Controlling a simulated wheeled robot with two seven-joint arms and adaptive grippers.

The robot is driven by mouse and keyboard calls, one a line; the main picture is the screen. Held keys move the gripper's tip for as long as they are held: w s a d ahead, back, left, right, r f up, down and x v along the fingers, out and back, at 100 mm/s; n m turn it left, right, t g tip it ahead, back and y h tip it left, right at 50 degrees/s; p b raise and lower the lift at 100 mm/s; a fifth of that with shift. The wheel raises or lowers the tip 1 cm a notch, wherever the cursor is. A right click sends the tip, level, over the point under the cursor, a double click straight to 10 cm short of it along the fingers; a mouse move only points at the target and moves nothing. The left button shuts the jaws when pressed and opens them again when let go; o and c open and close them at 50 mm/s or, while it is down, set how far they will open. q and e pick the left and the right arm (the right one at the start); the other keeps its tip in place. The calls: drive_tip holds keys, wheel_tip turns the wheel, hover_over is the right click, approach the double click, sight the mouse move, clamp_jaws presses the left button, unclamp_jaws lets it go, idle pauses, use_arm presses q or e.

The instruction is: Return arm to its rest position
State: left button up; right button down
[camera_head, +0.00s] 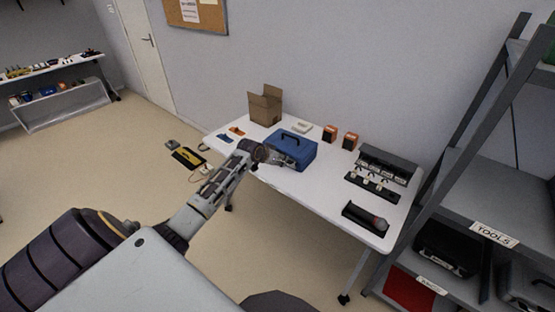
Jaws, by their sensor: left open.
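My left arm comes in from the lower left and reaches up to the white table (335,205). My left gripper (284,160) is at the front of a blue case (294,143) with a dark handle on top. The gripper is open and overlaps the case's front left side in the picture. I cannot tell whether it touches the case. My right gripper is not in view.
On the table stand an open cardboard box (265,107), two orange-and-black boxes (350,141), a dark rack (386,165) and a dark tray with a cylinder (366,218). A grey shelf (500,195) stands close at the right. Open floor (95,165) lies at the left.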

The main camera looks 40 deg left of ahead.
use_arm(q)
drive_tip(key=shift+f, duration=0.1)
drive_tip(key=s+d+f+g, duration=0.1)
drive_tip(key=s+d+f, duration=0.1)
drive_tip(key=s+f, duration=0.85)
drive_tip(key=s+d+f+g+y, duration=0.15)
drive_tip(key=s+f, duration=0.35)
drive_tip(key=f, duration=1)
drive_tip(key=s+d+f+g+h, duration=0.1)
drive_tip(key=s+d+f+g, duration=0.15)
drive_tip(key=s+f, duration=0.75)
drive_tip(key=s+d+f+g, duration=0.1)
drive_tip(key=s+d+f, duration=0.3)
drive_tip(key=s, duration=0.8)
drive_tip(key=s+d+f+m+g, duration=0.1)
drive_tip(key=s+d+f, duration=0.4)
drive_tip(key=s+f, duration=0.3)
drive_tip(key=s+d+f+m+g, duration=0.1)
drive_tip(key=s+d+f, duration=0.4)
drive_tip(key=s, duration=1)
wheel_tip(320, 180, down, 2)
drive_tip(key=shift+s+f, duration=0.1)
drive_tip(key=shift+s, duration=0.3)
